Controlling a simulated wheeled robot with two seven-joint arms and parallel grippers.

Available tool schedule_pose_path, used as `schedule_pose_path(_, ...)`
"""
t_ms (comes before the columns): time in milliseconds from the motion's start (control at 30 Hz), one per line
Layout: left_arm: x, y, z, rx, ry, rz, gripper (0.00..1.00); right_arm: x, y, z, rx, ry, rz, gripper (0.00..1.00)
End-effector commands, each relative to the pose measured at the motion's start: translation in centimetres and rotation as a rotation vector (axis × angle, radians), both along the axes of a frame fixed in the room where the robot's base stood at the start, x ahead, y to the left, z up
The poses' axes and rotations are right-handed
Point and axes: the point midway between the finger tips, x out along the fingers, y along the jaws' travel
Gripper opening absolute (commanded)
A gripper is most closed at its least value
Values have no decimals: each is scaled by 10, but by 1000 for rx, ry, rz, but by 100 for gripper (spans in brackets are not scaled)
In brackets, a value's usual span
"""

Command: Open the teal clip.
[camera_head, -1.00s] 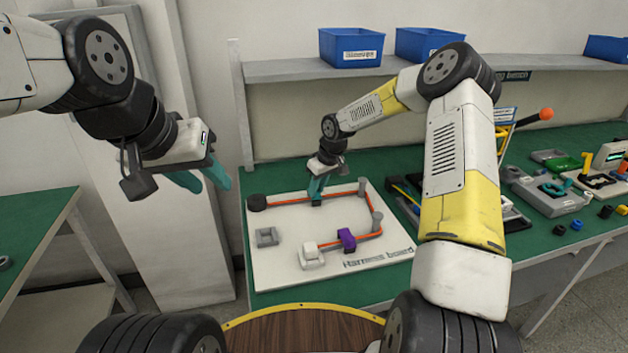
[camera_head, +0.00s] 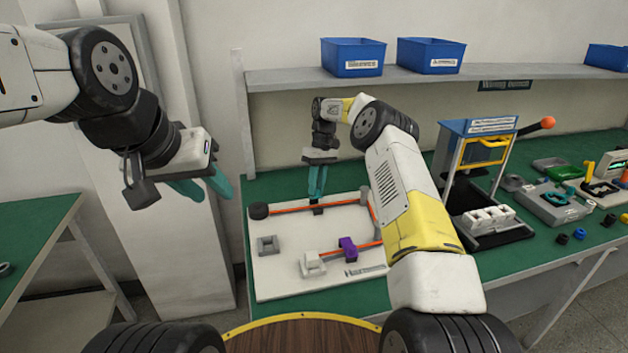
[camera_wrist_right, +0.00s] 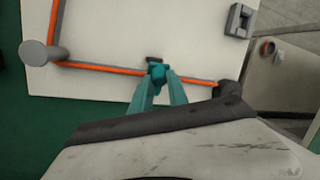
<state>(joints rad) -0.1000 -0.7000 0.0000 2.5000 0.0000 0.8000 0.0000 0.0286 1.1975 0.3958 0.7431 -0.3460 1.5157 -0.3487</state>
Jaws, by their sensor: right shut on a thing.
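The white harness board (camera_head: 280,285) lies on the green bench with an orange cable (camera_head: 290,209) routed along it. My right gripper (camera_head: 317,198) points down at the board's far edge, beside the cable. In the right wrist view its teal fingers (camera_wrist_right: 159,82) are close together on the small teal clip (camera_wrist_right: 157,70), which sits at the cable with a dark grey part beyond it. The fingers hide part of the clip, and I cannot tell whether it is open. In the head view only a dark base (camera_head: 318,210) shows under the fingertips. My left gripper (camera_head: 203,188) is open and empty, left of the board.
The board carries a purple clip (camera_head: 348,248), a white block (camera_head: 313,263), a grey block (camera_head: 268,244) and a black round peg (camera_head: 259,211). A blue-topped press (camera_head: 475,127) and several small parts stand to the right. Blue bins (camera_head: 353,57) sit on the shelf.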

Motion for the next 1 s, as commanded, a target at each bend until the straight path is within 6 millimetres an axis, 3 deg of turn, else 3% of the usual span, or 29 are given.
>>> schedule_pose_path(667,0,0,0,0,0,0,36,1,0,0,-8,33,-1,0)
schedule_pose_path(700,0,0,0,0,0,0,36,1,0,0,-8,33,-1,24)
schedule_pose_path(800,0,0,0,0,0,0,36,1,0,0,-8,33,-1,42)
schedule_pose_path(1000,0,0,0,0,0,0,36,2,0,0,-7,32,0,42)
